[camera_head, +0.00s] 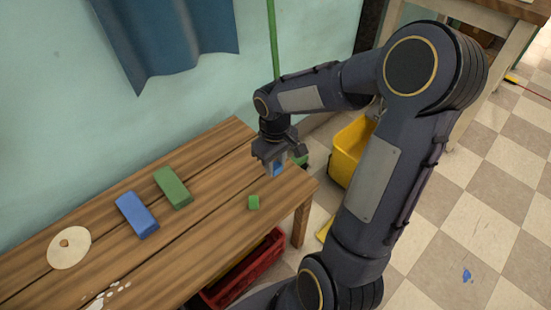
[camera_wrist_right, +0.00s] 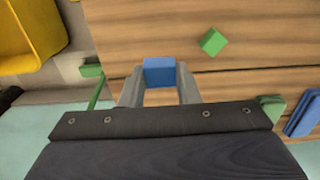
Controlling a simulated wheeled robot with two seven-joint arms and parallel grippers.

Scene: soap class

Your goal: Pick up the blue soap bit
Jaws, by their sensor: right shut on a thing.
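My right gripper (camera_head: 272,166) is over the right end of the wooden table, pointing down. Its fingers are shut on the blue soap bit (camera_wrist_right: 159,72), a small blue block held between the fingertips in the right wrist view. In the head view the blue soap bit (camera_head: 277,170) shows only partly below the fingers. It appears to be held above the tabletop, though the exact gap is hard to tell. My left gripper does not show in either view.
A green soap bit (camera_head: 253,202) lies close by on the wooden table (camera_head: 215,215). A blue bar (camera_head: 137,215), a green bar (camera_head: 173,187) and a pale round disc (camera_head: 69,248) lie further left. A yellow bucket (camera_head: 348,150) and a red crate (camera_head: 245,270) are on the floor.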

